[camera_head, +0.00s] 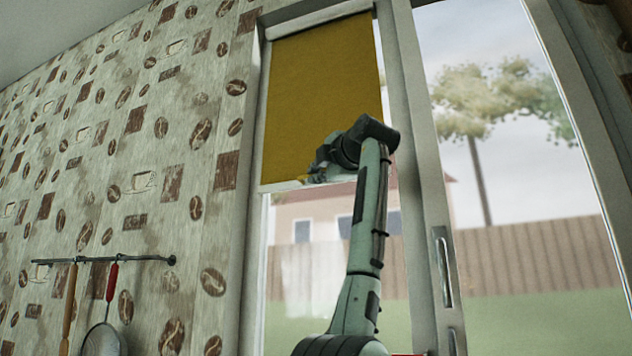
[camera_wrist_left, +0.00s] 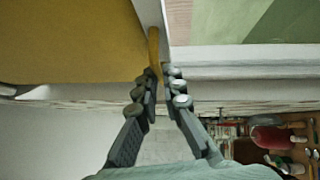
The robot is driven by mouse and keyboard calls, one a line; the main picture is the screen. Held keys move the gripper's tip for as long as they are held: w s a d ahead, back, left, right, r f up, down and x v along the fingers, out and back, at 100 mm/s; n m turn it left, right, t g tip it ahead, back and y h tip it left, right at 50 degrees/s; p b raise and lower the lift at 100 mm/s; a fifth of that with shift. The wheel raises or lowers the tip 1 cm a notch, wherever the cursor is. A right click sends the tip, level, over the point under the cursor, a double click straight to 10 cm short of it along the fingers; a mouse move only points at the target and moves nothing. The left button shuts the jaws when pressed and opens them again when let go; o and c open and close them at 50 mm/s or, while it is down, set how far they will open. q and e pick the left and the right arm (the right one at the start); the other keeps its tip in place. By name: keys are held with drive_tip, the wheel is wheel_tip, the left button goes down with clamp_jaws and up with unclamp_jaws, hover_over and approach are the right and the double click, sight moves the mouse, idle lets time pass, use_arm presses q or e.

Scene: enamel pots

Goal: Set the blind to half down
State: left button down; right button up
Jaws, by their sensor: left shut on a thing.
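The mustard-yellow blind (camera_head: 320,90) hangs in the narrow left window panel, its upper part unrolled and its lower edge partway down the visible glass. A white bottom bar (camera_head: 282,186) runs along that edge. My left gripper (camera_head: 318,174) is at the bottom bar, and my arm hides the bar's right part. In the left wrist view, the fingers (camera_wrist_left: 159,88) are shut on a yellowish pull tab (camera_wrist_left: 154,48) at the blind's edge. The blind's cloth also fills the upper left there (camera_wrist_left: 65,40). My right gripper is not in view.
A white window frame (camera_head: 412,130) stands right of the blind, with a door handle (camera_head: 443,268) on the glass door beside it. A rail (camera_head: 105,260) with hanging utensils, including a strainer (camera_head: 103,340), is on the patterned wall at left.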

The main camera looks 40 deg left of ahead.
use_arm(q)
drive_tip(key=c, duration=1.6)
unclamp_jaws()
drive_tip(key=shift+c, duration=0.2)
drive_tip(key=shift+d, duration=0.1)
drive_tip(key=v, duration=1.2)
drive_tip(key=shift+f, duration=0.1)
